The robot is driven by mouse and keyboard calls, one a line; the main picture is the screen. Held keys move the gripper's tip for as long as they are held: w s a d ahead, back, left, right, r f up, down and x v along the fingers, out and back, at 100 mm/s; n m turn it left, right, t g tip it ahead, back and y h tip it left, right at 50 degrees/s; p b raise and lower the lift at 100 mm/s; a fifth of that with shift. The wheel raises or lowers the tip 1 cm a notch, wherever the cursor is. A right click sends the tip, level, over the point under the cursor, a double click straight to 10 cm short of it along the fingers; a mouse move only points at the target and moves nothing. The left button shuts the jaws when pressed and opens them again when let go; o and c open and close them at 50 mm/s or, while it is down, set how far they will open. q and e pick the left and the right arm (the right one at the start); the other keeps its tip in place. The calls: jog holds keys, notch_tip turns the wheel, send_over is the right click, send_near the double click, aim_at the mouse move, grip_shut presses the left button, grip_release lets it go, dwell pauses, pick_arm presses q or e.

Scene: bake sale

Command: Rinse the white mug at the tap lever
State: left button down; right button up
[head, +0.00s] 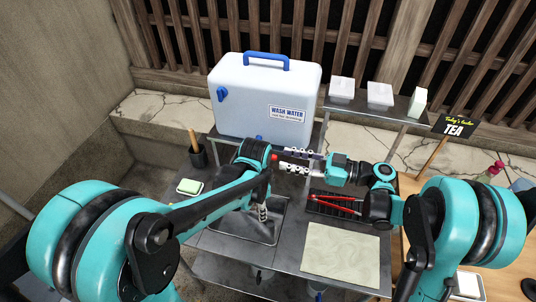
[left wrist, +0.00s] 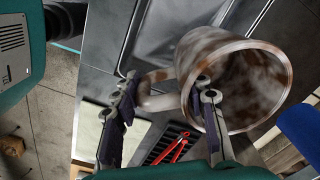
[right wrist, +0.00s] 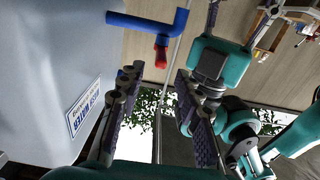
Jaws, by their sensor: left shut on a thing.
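The white mug (left wrist: 235,75), with brown stains, shows in the left wrist view, its open mouth turned to the right. My left gripper (left wrist: 166,80) is shut on it at the handle side. In the head view my left arm hides the mug. The red tap lever (right wrist: 161,53) hangs on the blue tap pipe (right wrist: 150,22) in the right wrist view; a red tip (head: 274,157) shows in the head view. My right gripper (head: 284,160) is open and empty, its fingers (right wrist: 156,75) pointing toward the lever, apparently just short of it.
A white wash water container (head: 265,95) stands behind the steel sink basin (head: 232,228). A black rack with red tongs (head: 335,203) and a pale mat (head: 342,252) lie right of the basin. A soap dish (head: 189,187) and a brush holder (head: 197,156) stand left.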

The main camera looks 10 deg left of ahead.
jog(key=a, duration=0.7)
jog(key=shift+w, duration=0.15)
jog(key=shift+d, duration=0.1)
grip_shut()
